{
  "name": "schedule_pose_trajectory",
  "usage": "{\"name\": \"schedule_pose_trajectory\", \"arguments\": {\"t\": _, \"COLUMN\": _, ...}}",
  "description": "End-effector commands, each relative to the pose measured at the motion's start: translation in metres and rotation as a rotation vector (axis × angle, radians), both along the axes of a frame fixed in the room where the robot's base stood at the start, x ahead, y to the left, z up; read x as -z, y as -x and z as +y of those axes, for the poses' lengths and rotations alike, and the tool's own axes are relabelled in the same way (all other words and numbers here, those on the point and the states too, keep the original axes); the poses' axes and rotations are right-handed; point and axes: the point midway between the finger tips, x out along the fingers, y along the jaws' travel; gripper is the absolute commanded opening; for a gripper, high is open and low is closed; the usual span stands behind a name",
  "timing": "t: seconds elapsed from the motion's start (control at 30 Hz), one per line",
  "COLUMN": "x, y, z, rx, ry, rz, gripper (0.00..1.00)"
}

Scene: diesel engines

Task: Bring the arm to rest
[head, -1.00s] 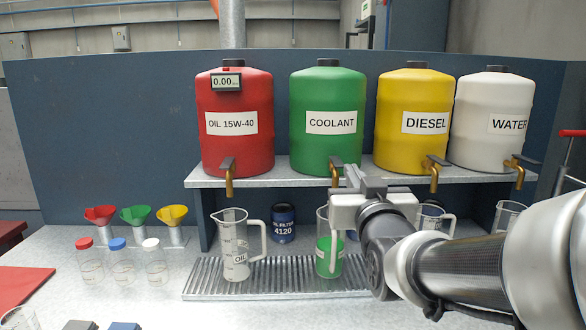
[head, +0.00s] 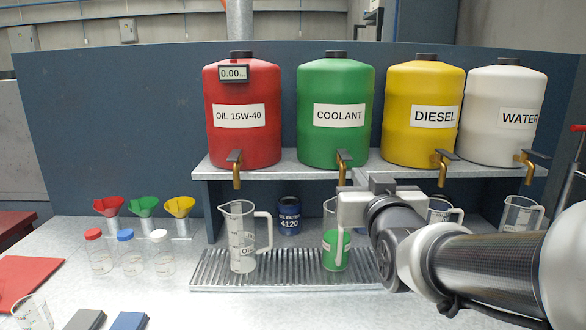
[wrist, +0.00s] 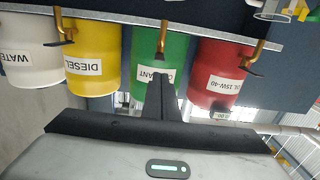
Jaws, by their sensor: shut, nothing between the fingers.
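My arm reaches in from the right of the head view. My gripper (head: 362,178) is in front of the shelf, just below and right of the tap (head: 342,168) on the green coolant tank (head: 336,90). In the wrist view, which is upside down, my gripper (wrist: 161,82) has its fingers together with nothing between them. There the fingers overlap the green tank (wrist: 173,55), and its tap (wrist: 161,40) lies just beyond their tips. The jug with green liquid (head: 335,252) stands below, partly hidden by my gripper and arm.
Red oil (head: 240,140), yellow diesel (head: 422,85) and white water (head: 495,130) tanks share the shelf (head: 280,176). An oil jug (head: 242,235) stands on the ribbed drip tray (head: 220,275). Capped bottles (head: 130,258) and funnels (head: 142,207) are at left. Open bench lies in front.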

Motion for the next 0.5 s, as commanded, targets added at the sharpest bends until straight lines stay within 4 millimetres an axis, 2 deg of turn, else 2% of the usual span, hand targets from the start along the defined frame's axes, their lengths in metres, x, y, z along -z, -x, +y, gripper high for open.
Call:
{"name": "schedule_pose_trajectory", "arguments": {"t": 0.17, "x": 0.046, "y": 0.045, "z": 0.000, "rx": -0.002, "ry": 0.000, "rz": 0.312, "gripper": 0.00}}
{"name": "schedule_pose_trajectory", "arguments": {"t": 0.3, "x": 0.085, "y": 0.099, "z": 0.000, "rx": -0.002, "ry": 0.000, "rz": 0.571, "gripper": 0.00}}
{"name": "schedule_pose_trajectory", "arguments": {"t": 0.5, "x": 0.119, "y": 0.171, "z": -0.001, "rx": 0.000, "ry": 0.001, "rz": 0.843, "gripper": 0.00}}
